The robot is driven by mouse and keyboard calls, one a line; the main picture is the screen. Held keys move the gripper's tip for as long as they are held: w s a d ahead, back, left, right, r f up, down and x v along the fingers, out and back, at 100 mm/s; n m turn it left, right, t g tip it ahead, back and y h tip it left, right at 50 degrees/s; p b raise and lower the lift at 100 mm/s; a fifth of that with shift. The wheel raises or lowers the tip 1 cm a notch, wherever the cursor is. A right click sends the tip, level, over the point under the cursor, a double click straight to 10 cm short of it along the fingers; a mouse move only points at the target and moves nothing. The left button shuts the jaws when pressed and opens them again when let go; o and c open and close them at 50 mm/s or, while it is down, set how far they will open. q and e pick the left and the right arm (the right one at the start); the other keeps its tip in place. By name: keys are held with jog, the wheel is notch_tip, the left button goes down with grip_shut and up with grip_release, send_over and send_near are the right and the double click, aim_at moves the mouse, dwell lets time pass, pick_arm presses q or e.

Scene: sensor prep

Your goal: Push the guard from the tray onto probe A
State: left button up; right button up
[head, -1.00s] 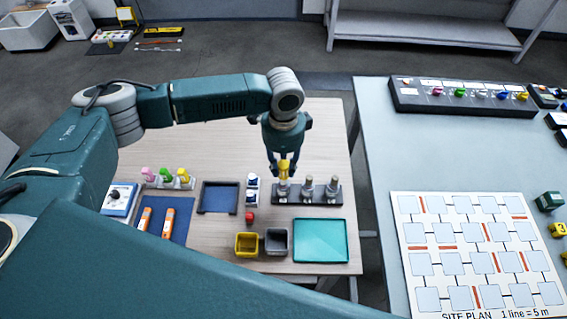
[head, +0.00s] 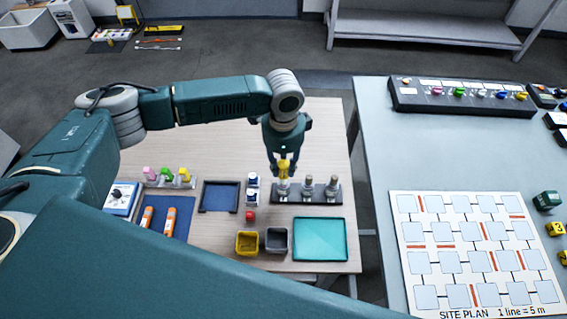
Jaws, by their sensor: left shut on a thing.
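My left gripper (head: 283,173) is shut on a small yellow guard (head: 283,187). It holds the guard upright at the leftmost post of a dark probe rack (head: 334,200). The guard covers the upper part of that post; how far down it sits is too small to tell. Two bare metal probes (head: 307,187) and (head: 332,187) stand to its right in the same rack. The letters on the probes cannot be read. A dark blue tray (head: 203,197), which looks empty, lies left of the rack. My right gripper is not in view.
A teal tray (head: 320,240), a yellow bin (head: 246,251) and a grey bin (head: 276,251) stand in front of the rack. Pink, green and yellow pieces (head: 166,174) stand at the left. Bare wood lies behind the rack. A blue-grey table (head: 372,125) stands right.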

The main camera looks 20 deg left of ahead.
pick_arm(q)
jog(key=shift+f+b, duration=0.35)
jog(key=shift+f, duration=0.6)
jog(key=shift+f+b, duration=0.6)
jog(key=shift+f, duration=1)
jog(key=shift+c, duration=0.4)
dwell(1.1)
jog(key=o, duration=1.3)
jog(key=shift+c, duration=0.2)
jog(key=shift+r+p, duration=0.6)
jog(key=shift+p, duration=0.3)
jog(key=shift+r, duration=0.1)
notch_tip(320, 180, up, 6)
jog(key=p, duration=0.6)
